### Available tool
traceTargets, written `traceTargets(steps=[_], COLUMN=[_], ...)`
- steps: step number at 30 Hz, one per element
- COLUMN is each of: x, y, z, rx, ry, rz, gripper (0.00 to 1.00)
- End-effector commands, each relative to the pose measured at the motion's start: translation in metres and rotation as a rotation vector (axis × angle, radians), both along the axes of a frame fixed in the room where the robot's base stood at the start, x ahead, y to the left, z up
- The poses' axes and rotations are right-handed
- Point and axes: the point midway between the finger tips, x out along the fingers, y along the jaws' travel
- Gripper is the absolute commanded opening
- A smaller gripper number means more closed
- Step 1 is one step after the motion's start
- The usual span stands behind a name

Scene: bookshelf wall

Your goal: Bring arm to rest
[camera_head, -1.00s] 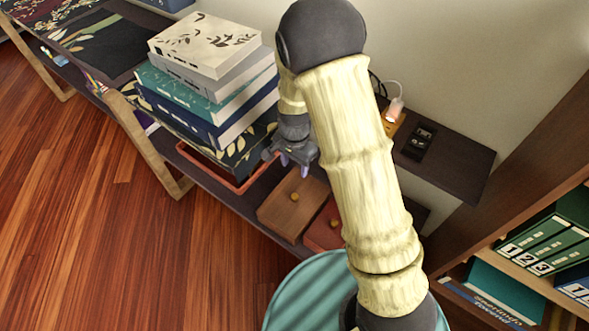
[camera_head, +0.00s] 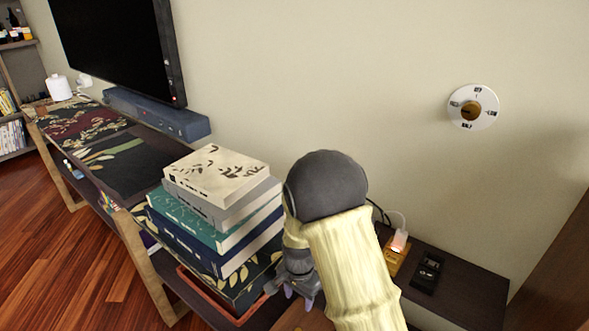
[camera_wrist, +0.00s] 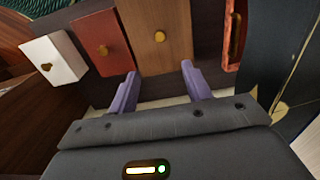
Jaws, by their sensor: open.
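My gripper (camera_wrist: 158,92) is open and empty in the wrist view, its two purple fingers apart. In the head view my gripper (camera_head: 300,293) is small and partly hidden by my own arm, just right of the book stack (camera_head: 222,215). My arm is bent, with its dark elbow in front of the wall.
A red front (camera_wrist: 103,42) and a white one (camera_wrist: 54,60) stand beside the brown one. A reddish tray (camera_head: 215,300) lies under the books. A black device (camera_head: 428,272) and a plugged charger (camera_head: 399,243) are on the shelf. A round dial (camera_head: 474,107) is on the wall.

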Motion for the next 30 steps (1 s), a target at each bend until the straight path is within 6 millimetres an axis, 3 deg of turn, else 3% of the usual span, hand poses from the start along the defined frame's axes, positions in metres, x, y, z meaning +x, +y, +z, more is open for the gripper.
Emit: traceTargets(steps=[4, 8, 18, 30], x=[-0.003, -0.012, -0.066, -0.122], y=[-0.009, -0.030, -0.095, -0.134], z=[0.012, 0.038, 0.111, 0.145], rx=[0.007, 0.020, 0.004, -0.072], ry=[-0.011, -0.040, -0.149, -0.222], rz=[0.028, 0.102, 0.401, 0.643], gripper=[0.49, 0.49, 0.49, 0.49])
